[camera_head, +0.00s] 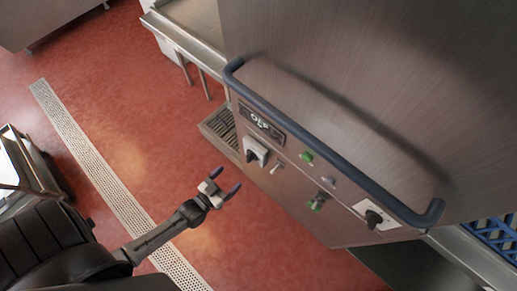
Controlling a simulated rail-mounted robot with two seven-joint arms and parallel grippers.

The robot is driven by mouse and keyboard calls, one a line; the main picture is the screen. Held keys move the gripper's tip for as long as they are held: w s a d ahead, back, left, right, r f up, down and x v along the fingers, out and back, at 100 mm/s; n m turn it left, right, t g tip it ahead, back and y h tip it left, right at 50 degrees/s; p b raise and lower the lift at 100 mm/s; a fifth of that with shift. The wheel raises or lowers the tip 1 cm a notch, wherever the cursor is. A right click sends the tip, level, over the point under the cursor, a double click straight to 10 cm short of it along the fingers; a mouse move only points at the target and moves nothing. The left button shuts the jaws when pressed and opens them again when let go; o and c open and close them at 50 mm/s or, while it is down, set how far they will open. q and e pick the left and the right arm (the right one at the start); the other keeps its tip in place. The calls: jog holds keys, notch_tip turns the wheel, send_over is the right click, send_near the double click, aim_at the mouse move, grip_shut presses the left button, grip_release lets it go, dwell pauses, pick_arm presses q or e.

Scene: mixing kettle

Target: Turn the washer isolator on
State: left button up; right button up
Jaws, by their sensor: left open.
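The washer is a steel machine with a front control panel (330,190) below a dark blue bar handle (330,152). A white plate with a dark rotary knob (255,151) sits at the panel's left end. A second plate with a black rotary knob (375,217) sits at its right end. I cannot tell which is the isolator. A dark display (262,124) shows light characters that seem to read OFF. My left gripper (225,181) is open and empty, with purple fingertips, in front of the panel's left part and apart from it. My right gripper is out of view.
Green buttons (307,156) and small switches lie between the two knobs. A steel table (185,38) stands at the washer's left. A floor drain strip (95,165) crosses the red floor (150,110). A blue rack (495,235) is at the right edge.

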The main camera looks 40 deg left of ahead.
aim_at(247, 160)
pick_arm(q)
jog(key=w+b, duration=0.1)
jog(key=w, duration=0.2)
jog(key=w+b, duration=0.1)
jog(key=w, duration=0.2)
jog(key=w+b, duration=0.1)
jog(key=w, duration=0.2)
jog(key=shift+d, duration=0.3)
jog(key=shift+w, duration=0.15)
jog(key=c, duration=0.6)
grip_shut()
